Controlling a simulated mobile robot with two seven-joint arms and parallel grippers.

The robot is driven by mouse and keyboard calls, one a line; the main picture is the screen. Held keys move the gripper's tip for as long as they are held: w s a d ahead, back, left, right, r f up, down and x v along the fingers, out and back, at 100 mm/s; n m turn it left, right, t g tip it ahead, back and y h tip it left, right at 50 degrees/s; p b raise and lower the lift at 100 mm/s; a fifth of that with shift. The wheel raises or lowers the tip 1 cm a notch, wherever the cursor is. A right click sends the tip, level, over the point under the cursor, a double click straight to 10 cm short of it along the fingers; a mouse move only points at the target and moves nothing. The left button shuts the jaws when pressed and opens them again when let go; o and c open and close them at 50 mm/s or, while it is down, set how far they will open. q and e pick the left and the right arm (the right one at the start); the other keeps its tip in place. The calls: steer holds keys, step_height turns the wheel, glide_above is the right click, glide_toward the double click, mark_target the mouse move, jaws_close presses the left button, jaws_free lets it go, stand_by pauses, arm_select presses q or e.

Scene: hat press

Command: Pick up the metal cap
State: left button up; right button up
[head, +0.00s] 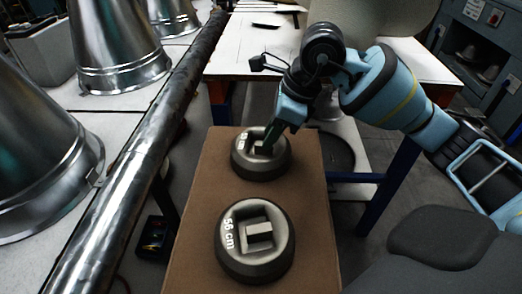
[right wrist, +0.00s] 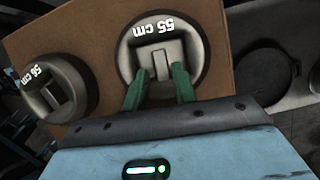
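Two round dark grey metal caps, each with a light recessed top and a raised grip bar, sit on a brown board. The far cap (head: 262,172) is marked 55 cm in the right wrist view (right wrist: 195,50). The near cap (head: 255,268) is marked 56 cm, and it also shows in the right wrist view (right wrist: 80,92). My right gripper (head: 268,145) reaches down over the far cap. In the right wrist view its green fingers (right wrist: 161,76) are apart, one on each side of the bar's near end, with small gaps visible. My left gripper is out of view.
The brown board (head: 190,225) has bare room around the caps. A white table (head: 240,55) is behind, and a dark chair (head: 435,240) is at the right.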

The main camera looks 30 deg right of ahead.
mark_target(261, 150)
steer(key=x, duration=0.3)
steer(key=shift+w+a+f+b, duration=0.15)
steer(key=shift+w+f+b, duration=0.1)
steer(key=shift+b, duration=0.05)
steer(key=shift+c, duration=0.2)
jaws_close()
steer(key=shift+r, duration=0.1)
steer(key=shift+r, duration=0.1)
stand_by(0.8)
